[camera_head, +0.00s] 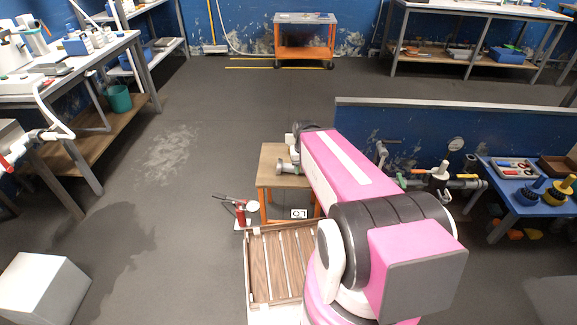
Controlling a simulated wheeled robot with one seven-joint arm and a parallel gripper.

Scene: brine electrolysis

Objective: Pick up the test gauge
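I cannot say for sure which thing is the test gauge. A round white dial-like disc (252,206) is beside a small red upright device (240,215) with a dark handle, left of the small orange-legged table.
A small wooden-topped table (270,180) holds a grey metal fitting (286,167). A slatted wooden pallet (262,265) is in front. A blue table (505,190) with trays stands right. A white box (42,287) is lower left. The floor at left centre is clear.

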